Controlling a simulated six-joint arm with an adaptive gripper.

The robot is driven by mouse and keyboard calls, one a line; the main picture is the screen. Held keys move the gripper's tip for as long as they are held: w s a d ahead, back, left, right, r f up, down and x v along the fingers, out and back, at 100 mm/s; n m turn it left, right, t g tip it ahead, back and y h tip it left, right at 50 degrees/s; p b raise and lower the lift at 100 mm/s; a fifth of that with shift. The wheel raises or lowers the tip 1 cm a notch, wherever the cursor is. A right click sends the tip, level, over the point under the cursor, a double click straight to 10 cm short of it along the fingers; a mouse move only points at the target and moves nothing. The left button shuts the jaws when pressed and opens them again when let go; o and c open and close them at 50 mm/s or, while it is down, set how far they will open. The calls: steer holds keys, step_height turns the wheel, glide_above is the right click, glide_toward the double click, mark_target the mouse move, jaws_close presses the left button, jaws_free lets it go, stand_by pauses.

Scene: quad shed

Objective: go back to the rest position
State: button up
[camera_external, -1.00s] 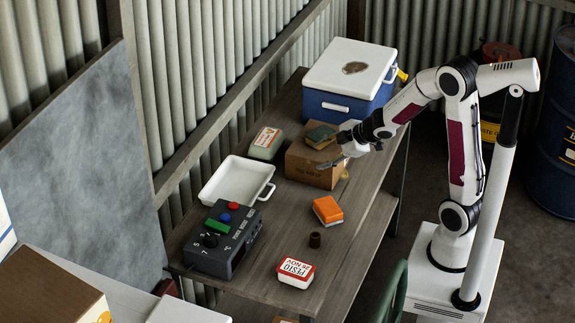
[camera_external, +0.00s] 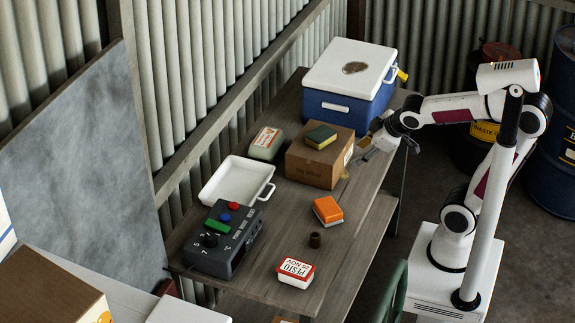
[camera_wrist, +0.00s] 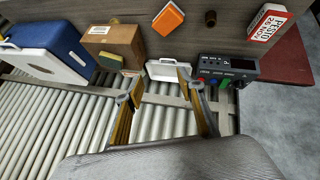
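My gripper (camera_external: 366,153) is at the right edge of the bench, to the right of the cardboard box and apart from it. In the wrist view my gripper (camera_wrist: 158,78) has its two fingers well apart with nothing between them. A green and yellow sponge (camera_external: 321,136) lies on top of the cardboard box (camera_external: 312,168).
The bench (camera_external: 335,260) also holds a blue cooler (camera_external: 345,110), a white tray (camera_external: 214,203), a control box with buttons (camera_external: 215,256), an orange-topped container (camera_external: 328,210), a small dark cup (camera_external: 315,240) and a pesto tub (camera_external: 295,277). Drums (camera_external: 550,170) stand behind my arm.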

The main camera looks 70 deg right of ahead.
steer(key=s+a+r+m+g+y, duration=0.1)
steer(key=s+a+y, duration=0.1)
steer(key=s+a, duration=0.6)
steer(key=s, duration=0.2)
steer(key=shift+s+a+m+y, duration=0.25)
steer(key=shift+s+m+y, duration=0.05)
steer(key=shift+s+m, duration=0.1)
stand_by(0.7)
